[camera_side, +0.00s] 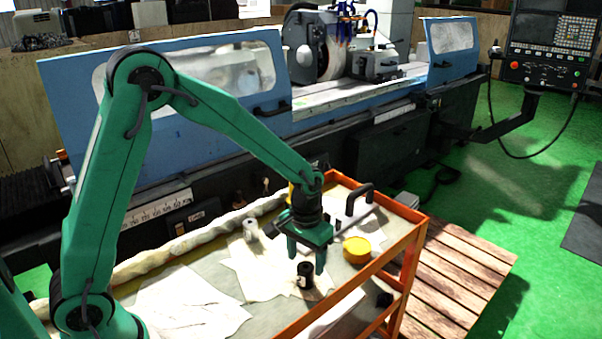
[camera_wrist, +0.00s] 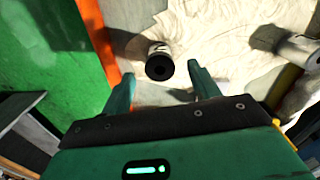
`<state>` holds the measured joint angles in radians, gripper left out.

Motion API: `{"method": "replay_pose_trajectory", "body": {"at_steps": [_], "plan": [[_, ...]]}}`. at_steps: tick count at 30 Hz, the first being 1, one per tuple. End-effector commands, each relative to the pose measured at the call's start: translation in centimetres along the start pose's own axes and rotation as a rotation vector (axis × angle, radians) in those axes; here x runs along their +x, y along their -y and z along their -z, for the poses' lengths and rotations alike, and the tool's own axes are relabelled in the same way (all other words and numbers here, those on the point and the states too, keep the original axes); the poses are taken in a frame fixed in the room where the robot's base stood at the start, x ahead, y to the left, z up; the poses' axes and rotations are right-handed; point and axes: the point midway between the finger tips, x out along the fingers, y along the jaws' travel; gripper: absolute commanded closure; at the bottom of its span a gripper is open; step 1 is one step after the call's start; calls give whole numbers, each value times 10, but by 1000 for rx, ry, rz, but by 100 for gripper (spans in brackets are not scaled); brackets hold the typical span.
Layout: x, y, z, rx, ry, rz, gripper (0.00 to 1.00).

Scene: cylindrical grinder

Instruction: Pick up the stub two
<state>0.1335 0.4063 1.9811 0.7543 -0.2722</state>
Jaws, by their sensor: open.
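A short black cylindrical stub (camera_side: 305,275) stands upright on white paper on the cart. In the wrist view the same stub (camera_wrist: 159,66) shows a dark round top with a hole and a pale side. A second, silver-grey stub (camera_side: 250,230) is farther back to the left; it also shows at the right of the wrist view (camera_wrist: 298,50). No label shows which is stub two. My gripper (camera_side: 307,258) is open and points down just above the black stub. In the wrist view, the fingertips (camera_wrist: 162,71) lie on either side of it, with nothing held.
A yellow round container (camera_side: 357,250) is right of my gripper. A black handle (camera_side: 358,197) is behind it. The cart's orange rim (camera_side: 385,258) runs along the near right. Open paper (camera_side: 190,305) lies to the left. The blue grinder (camera_side: 200,85) stands behind.

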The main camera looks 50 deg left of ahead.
Motion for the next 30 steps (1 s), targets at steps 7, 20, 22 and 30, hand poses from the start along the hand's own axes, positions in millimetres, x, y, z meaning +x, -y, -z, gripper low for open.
{"method": "replay_pose_trajectory", "body": {"at_steps": [7,20,22,30], "plan": [[7,0,0,0,2,0,39],[49,0,0,0,2,1,39],[51,0,0,0,0,0,39],[52,0,1,0,0,0,39]]}}
